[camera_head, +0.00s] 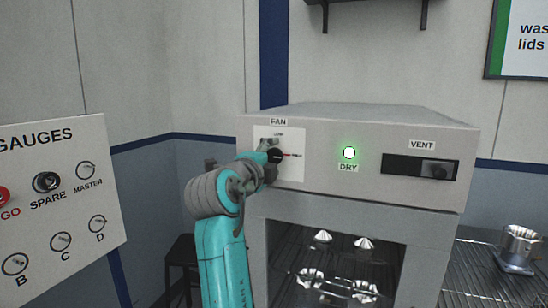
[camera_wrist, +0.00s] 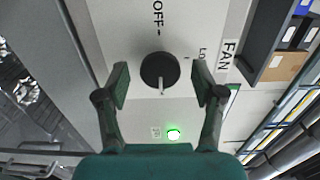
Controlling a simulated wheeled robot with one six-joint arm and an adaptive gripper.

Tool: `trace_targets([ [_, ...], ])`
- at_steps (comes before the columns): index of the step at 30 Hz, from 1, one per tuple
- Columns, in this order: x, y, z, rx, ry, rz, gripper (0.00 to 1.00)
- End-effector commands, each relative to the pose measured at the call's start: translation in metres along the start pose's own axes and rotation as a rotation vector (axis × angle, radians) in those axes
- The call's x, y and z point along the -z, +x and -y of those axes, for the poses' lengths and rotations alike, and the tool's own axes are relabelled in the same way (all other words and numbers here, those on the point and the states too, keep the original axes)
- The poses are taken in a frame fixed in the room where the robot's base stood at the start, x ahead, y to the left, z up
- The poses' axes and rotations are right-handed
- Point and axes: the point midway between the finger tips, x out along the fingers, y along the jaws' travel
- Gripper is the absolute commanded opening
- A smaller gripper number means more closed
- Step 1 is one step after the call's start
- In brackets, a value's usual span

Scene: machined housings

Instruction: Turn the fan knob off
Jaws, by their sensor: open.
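The fan knob (camera_wrist: 160,70) is a round black knob on a white plate, seen nearly face-on in the wrist view. Its pale pointer points down in that view, towards the green lamp and away from the OFF label (camera_wrist: 158,18). My gripper (camera_wrist: 160,86) is open, with one finger on each side of the knob and a gap at both sides. In the head view, the knob (camera_head: 275,156) shows beside my gripper (camera_head: 267,149), which covers part of the plate under the FAN label (camera_head: 278,122).
The green DRY lamp (camera_head: 349,152) is lit on the grey machine (camera_head: 330,180), with a VENT slider (camera_head: 436,170) further right. A gauge panel (camera_head: 70,210) stands at the left. A wire rack (camera_head: 480,270) with a metal housing (camera_head: 519,247) is at the right.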

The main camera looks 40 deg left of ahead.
Motion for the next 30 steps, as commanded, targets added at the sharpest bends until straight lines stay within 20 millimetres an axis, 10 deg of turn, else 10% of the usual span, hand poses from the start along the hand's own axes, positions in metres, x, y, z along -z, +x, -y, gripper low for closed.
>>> trace_targets([
  [15,0.000,0.018,0.000,0.000,-0.001,0.000,0.68],
  [23,0.000,0.018,0.000,0.000,-0.001,0.000,0.07],
  [30,0.000,0.018,0.000,0.000,-0.012,0.000,0.07],
])
